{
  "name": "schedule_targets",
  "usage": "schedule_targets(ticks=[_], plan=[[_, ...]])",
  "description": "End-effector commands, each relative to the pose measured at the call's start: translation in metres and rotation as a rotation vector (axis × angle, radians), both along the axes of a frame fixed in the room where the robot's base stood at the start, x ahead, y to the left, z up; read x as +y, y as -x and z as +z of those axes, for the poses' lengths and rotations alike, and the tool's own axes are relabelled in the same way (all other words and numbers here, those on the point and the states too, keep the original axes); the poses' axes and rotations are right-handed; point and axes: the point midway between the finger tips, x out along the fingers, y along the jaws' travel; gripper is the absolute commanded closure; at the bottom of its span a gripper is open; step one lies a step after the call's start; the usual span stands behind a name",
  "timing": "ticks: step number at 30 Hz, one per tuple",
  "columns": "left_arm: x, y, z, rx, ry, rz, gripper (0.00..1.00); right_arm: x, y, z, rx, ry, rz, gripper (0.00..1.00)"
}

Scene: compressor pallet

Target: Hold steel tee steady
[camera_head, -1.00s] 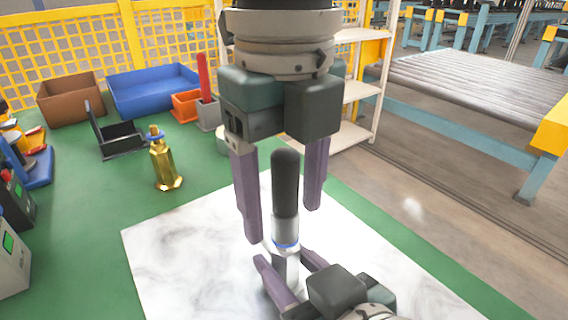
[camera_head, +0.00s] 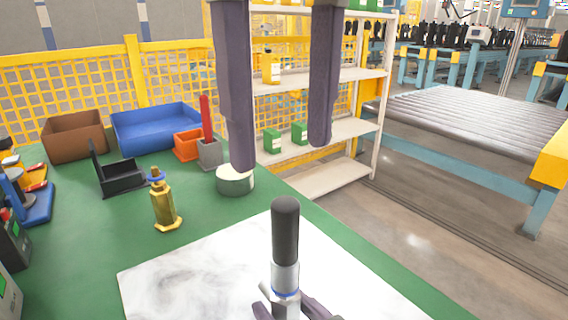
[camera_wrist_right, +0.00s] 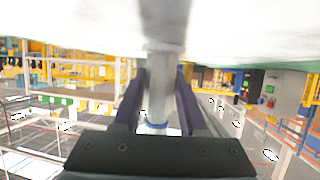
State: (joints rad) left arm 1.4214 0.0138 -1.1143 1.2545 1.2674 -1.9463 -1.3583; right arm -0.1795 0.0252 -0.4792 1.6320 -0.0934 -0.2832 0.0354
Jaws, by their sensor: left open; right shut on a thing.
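The steel tee (camera_head: 286,302) is at the bottom of the head view, over the white marble-patterned sheet. Above a blue ring, a silver cylinder (camera_head: 285,276) with a black rounded top (camera_head: 285,228) stands upright in line with it. My right gripper (camera_head: 287,309) is shut around the tee's lower part, mostly cut off by the frame edge. In the right wrist view the silver shaft (camera_wrist_right: 160,95) and blue ring show between the fingers (camera_wrist_right: 158,100). My left gripper (camera_head: 279,155) is open and empty, well above the black top, its fingers pointing down.
A brass fitting (camera_head: 163,203) stands on the green bench left of the sheet (camera_head: 190,275). A round tin (camera_head: 235,181), black holder (camera_head: 119,178), blue bin (camera_head: 155,128), brown bin (camera_head: 74,138) and orange bin (camera_head: 188,145) lie behind. A shelf (camera_head: 345,130) stands beyond the bench.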

Motion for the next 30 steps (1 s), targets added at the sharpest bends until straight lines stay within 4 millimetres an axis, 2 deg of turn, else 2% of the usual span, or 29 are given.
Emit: schedule_targets(ticks=[11,12,20,30], plan=[[-0.0001,0.0001,0.0009,0.001,0.001,0.0,0.31,-0.0001,0.0001,-0.0003,0.001,0.0,0.0,1.0],[-0.0001,0.0001,0.0009,0.001,0.001,0.0,0.31,-0.0001,0.0001,-0.0003,0.001,0.0,0.0,0.54],[0.0,0.0,0.0007,0.001,0.001,0.0,0.31,-0.0001,0.0,-0.0002,0.0,0.0,0.0,0.25],[-0.0001,-0.0001,0.0007,0.001,0.001,0.001,0.31,-0.0017,0.003,0.0009,0.001,0.0,0.0,0.23]])
